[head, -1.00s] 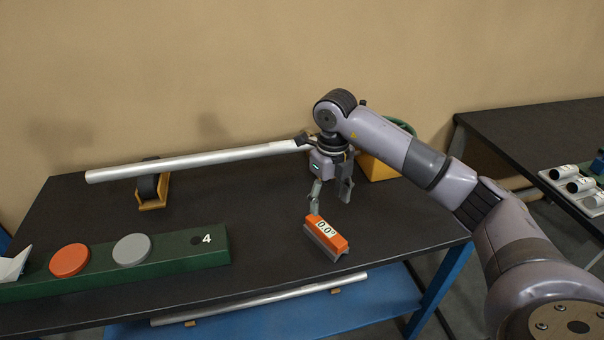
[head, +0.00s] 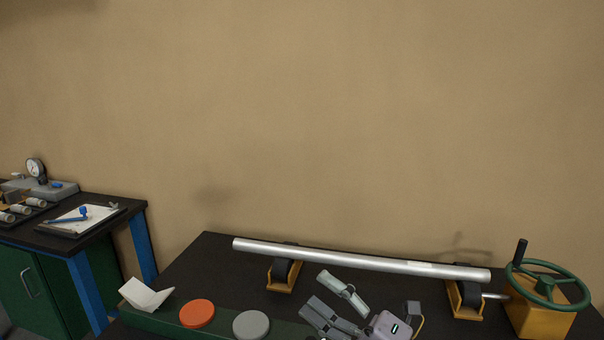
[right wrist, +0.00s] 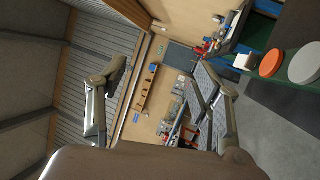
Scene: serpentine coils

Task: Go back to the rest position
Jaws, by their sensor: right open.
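My right gripper (head: 316,291) is at the bottom of the head view, in front of the long metal pipe (head: 350,259). It points left, its fingers spread and nothing between them. In the right wrist view, the two fingers of my right gripper (right wrist: 168,82) stand wide apart with only the room beyond them. My left gripper is not in view.
The pipe rests on roller stands (head: 283,278) beside a yellow box with a green handwheel (head: 545,285). An orange disc (head: 197,313) and a grey disc (head: 251,324) lie on the green board. A side table (head: 125,206) stands left.

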